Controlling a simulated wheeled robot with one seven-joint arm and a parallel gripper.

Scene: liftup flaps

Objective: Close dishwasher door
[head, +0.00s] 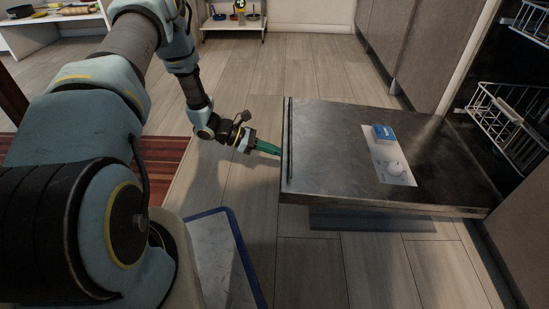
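The dishwasher door (340,150) is folded down and lies about level, with its hinge side at the right by the dishwasher opening. A handle bar (289,140) runs along its free edge at the left. My gripper (275,150) is at that edge, its green fingers pointing right toward the handle. The fingertips are close to the edge; I cannot tell whether they touch it or are open.
Wire dish racks (505,115) show inside the dishwasher at the right. Grey cabinet fronts (410,40) stand behind the door. A blue-edged panel (222,255) is at the bottom, near my base. Wooden floor (270,75) is clear behind my gripper.

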